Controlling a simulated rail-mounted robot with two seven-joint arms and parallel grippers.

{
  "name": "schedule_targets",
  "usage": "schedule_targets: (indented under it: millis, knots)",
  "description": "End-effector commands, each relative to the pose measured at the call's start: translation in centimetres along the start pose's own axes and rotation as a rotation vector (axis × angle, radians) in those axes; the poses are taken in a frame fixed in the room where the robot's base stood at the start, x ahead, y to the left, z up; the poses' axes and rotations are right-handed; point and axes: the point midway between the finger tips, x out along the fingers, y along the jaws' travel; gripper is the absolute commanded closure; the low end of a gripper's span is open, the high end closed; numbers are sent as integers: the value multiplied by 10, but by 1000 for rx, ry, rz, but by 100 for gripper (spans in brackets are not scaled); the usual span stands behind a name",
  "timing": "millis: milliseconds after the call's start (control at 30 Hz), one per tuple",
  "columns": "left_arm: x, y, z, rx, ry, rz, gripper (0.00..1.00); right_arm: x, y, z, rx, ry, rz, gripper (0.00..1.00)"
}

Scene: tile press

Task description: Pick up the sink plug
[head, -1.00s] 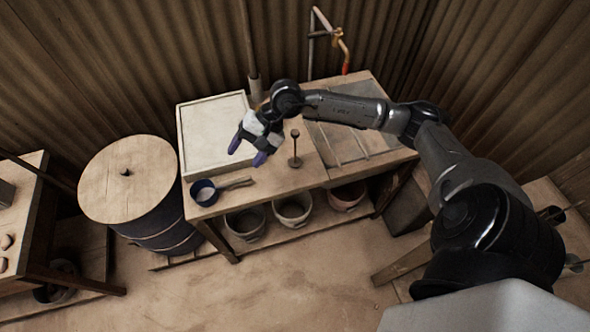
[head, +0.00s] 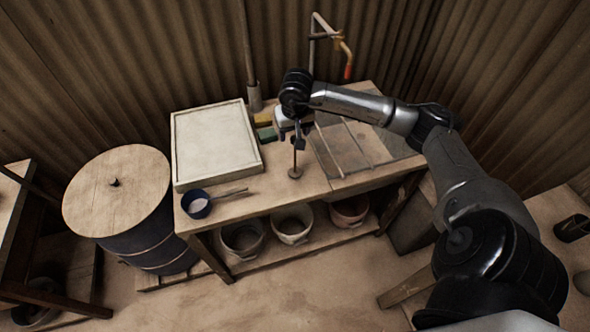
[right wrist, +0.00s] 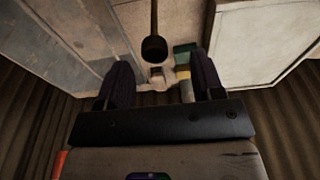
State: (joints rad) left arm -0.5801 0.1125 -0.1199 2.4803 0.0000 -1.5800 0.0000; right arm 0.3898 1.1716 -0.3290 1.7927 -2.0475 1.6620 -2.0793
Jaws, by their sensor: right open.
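My right gripper (head: 291,137) is above the workbench, pointing down. In the right wrist view my right gripper (right wrist: 162,72) has its two dark purple fingers apart with nothing held. A small pale piece with a darker part (right wrist: 158,76) lies on the bench, seen between the fingers. It may be the sink plug, but it is too small to be sure. The gripper hides that spot in the head view. A thin upright rod with a knob and round foot (head: 295,172) stands just in front of the gripper. My left gripper is not in view.
A pale framed tray (head: 215,145) lies left, grey slabs (head: 360,145) right. A green block (head: 266,134) and a yellow block (right wrist: 182,74) lie close to the gripper. A blue pan (head: 196,204) is at the front left. Bent pipework (head: 330,37) rises behind.

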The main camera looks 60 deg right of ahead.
Motion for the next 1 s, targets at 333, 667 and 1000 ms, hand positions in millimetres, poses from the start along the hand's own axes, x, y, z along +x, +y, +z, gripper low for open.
schedule_targets:
  millis: [333,667,1000]
  knots:
    - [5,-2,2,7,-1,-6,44,24,2,1,2,-3,0,39]
    - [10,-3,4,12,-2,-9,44,60,6,0,1,-1,-3,39]
    - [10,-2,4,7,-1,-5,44,62,7,0,0,1,-1,41]
